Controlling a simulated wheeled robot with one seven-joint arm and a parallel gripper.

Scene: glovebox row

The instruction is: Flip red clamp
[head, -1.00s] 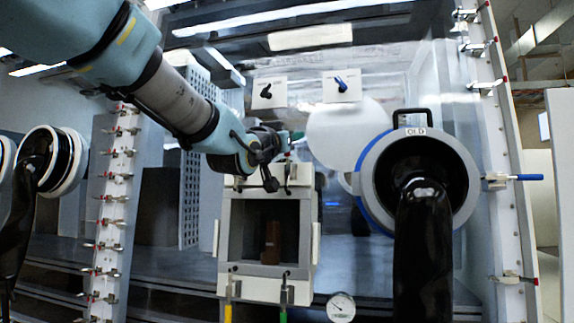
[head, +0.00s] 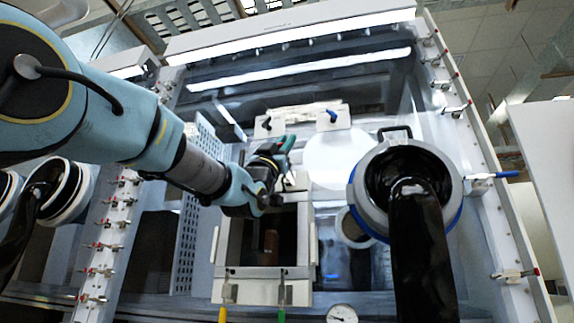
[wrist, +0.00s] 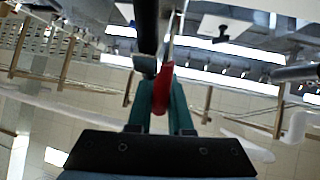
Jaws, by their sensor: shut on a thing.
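In the wrist view, a red clamp handle (wrist: 163,88) stands upright between the two green fingers of my gripper (wrist: 165,80). The fingers are shut on it. A grey metal part and a dark bar lie just above the handle and hide part of the clamp. In the head view, my gripper (head: 286,146) is at the top of the square white-framed port, its green fingers pointing up and right. The red clamp cannot be made out there.
The open square port (head: 308,240) holds a brown block (head: 271,243). A round glove port (head: 450,205) with a black glove (head: 420,250) is to the right. A column of red-tipped clamps (head: 105,235) is at left. Blue and black knobs are above.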

